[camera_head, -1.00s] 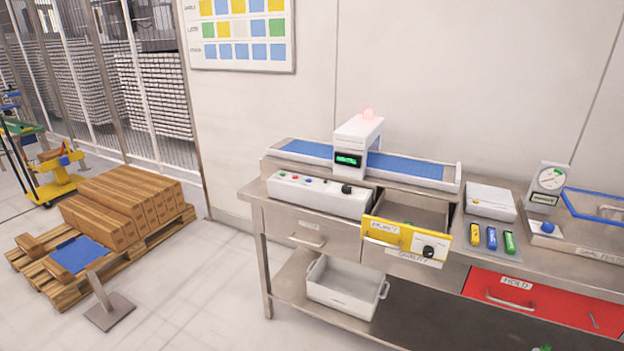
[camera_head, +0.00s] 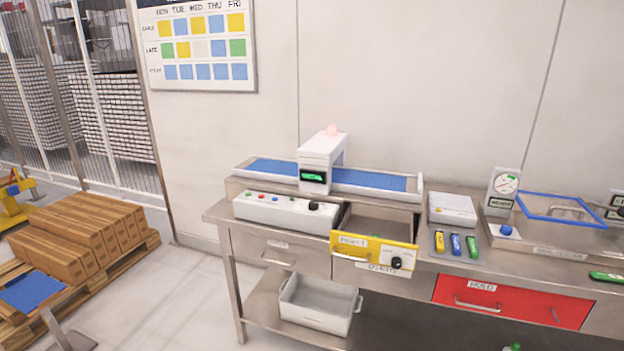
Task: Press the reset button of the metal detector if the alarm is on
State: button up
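The metal detector (camera_head: 320,157) is a white arch over a blue conveyor belt (camera_head: 370,180) on the steel bench. A pale pink lamp (camera_head: 332,130) sits on its top; I cannot tell for sure whether it is lit. A small display (camera_head: 314,176) with green marks is on its front. A white control box (camera_head: 285,212) stands before the belt, with small red, blue and green buttons (camera_head: 262,196) and a black knob (camera_head: 313,206). I cannot read any labels on them. My gripper is not in view.
An open yellow-fronted drawer (camera_head: 372,252) juts out below the control box's right end. A red drawer (camera_head: 512,302) is shut. A white bin (camera_head: 318,304) is on the lower shelf. Boxes on a pallet (camera_head: 150,242) stand at left. Floor (camera_head: 175,300) between is clear.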

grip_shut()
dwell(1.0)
